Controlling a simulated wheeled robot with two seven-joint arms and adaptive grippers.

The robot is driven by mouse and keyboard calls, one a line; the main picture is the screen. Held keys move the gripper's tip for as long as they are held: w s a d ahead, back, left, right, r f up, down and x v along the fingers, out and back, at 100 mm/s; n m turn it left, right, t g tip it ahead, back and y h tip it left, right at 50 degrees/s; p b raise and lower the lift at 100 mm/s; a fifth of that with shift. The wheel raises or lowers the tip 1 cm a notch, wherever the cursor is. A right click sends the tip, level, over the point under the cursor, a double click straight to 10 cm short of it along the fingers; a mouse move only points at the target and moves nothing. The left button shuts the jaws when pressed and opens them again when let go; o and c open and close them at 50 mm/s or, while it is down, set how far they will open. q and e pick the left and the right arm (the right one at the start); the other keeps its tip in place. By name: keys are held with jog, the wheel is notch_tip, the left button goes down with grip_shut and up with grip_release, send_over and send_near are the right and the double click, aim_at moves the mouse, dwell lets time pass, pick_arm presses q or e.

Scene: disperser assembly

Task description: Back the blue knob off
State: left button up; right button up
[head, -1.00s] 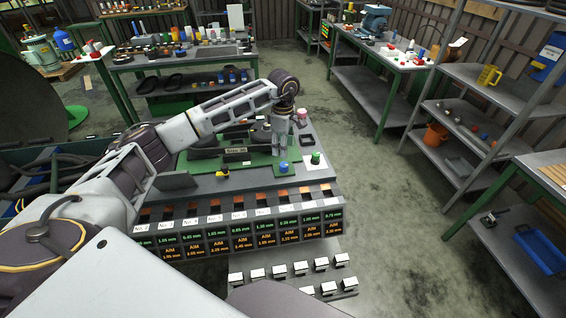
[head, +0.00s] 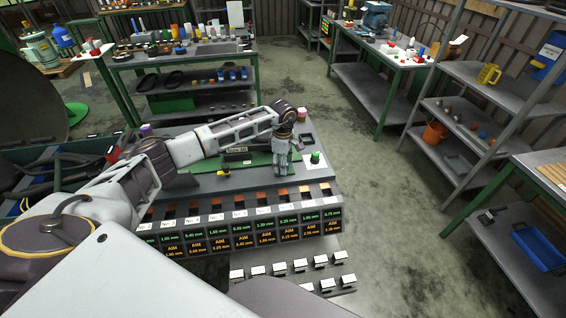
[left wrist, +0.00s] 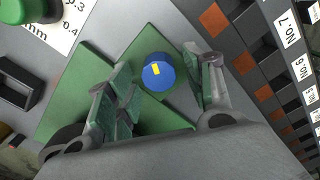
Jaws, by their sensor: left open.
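The blue knob (left wrist: 158,72) is a round blue cap with a yellow mark on its top, on a green plate (left wrist: 70,112) in the left wrist view. My left gripper (left wrist: 162,88) is open above it. Its two fingers stand on either side of the knob, with a gap visible to each finger in the picture. In the head view my left gripper (head: 281,168) points down over the panel and hides the blue knob. My right gripper is not in view.
A green knob (head: 315,157) stands to the right of the gripper; it also shows in the left wrist view (left wrist: 24,12). A row of numbered displays (head: 240,232) runs along the front. A pink-topped item (head: 302,115) stands behind.

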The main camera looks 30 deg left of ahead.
pick_arm(q)
jog(key=shift+c, duration=0.4)
jog(key=c, duration=0.7)
jog(key=shift+c, duration=1.2)
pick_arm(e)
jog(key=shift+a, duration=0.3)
